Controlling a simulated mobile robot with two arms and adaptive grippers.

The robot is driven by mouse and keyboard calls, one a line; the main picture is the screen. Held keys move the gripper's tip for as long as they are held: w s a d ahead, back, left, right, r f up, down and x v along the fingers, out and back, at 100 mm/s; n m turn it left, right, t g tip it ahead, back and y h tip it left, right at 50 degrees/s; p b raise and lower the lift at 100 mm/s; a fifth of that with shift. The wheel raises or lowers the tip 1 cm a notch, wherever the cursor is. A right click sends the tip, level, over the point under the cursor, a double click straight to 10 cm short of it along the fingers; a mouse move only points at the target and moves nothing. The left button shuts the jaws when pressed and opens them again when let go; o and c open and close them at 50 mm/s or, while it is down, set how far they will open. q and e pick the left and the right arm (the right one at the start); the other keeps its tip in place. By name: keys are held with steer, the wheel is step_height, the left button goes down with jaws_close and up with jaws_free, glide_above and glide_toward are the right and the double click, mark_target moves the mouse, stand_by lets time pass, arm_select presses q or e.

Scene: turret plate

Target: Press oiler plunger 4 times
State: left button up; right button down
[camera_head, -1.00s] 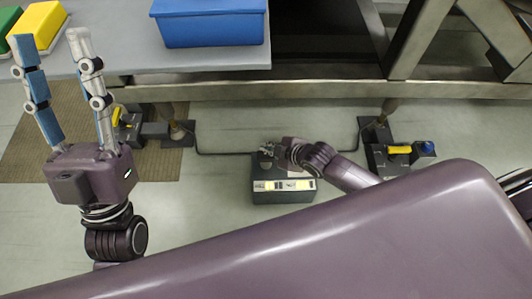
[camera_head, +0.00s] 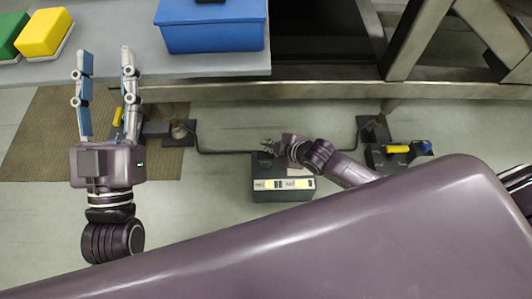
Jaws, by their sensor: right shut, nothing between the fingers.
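A dark grey box (camera_head: 283,191) with white and yellow labels stands on the floor in the middle of the head view; it appears to be the oiler. My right gripper (camera_head: 268,147) is over the back of its top, small in the view and shut with nothing in it. The plunger cannot be made out, and I cannot tell whether the gripper touches it. My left gripper (camera_head: 107,60) is at the left, pointing up the picture, its two long fingers apart and empty.
A table (camera_head: 110,68) at the back holds a blue bin (camera_head: 210,36), a yellow bin (camera_head: 45,33) and a green bin (camera_head: 12,36). Below are a metal frame beam (camera_head: 300,90), a dark pipe, and units with yellow parts (camera_head: 397,149).

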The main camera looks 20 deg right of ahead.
arm_select(q)
steer(key=shift+w+f+g+y+p, duration=0.1)
steer(key=shift+w+f+g+y, duration=0.25)
steer(key=shift+f, duration=0.55)
steer(key=shift+w+f+g+y+p, duration=0.1)
steer(key=shift+w+f+g+p, duration=0.1)
steer(key=shift+f+g, duration=0.5)
steer(key=shift+w+f+g+y+p, duration=0.15)
steer(key=shift+w+f+g, duration=0.1)
steer(key=shift+f, duration=0.8)
arm_select(e)
steer(key=shift+r, duration=0.5)
arm_select(q)
steer(key=shift+s+r+t, duration=0.2)
steer(key=shift+r+t, duration=0.2)
steer(key=shift+r, duration=1.05)
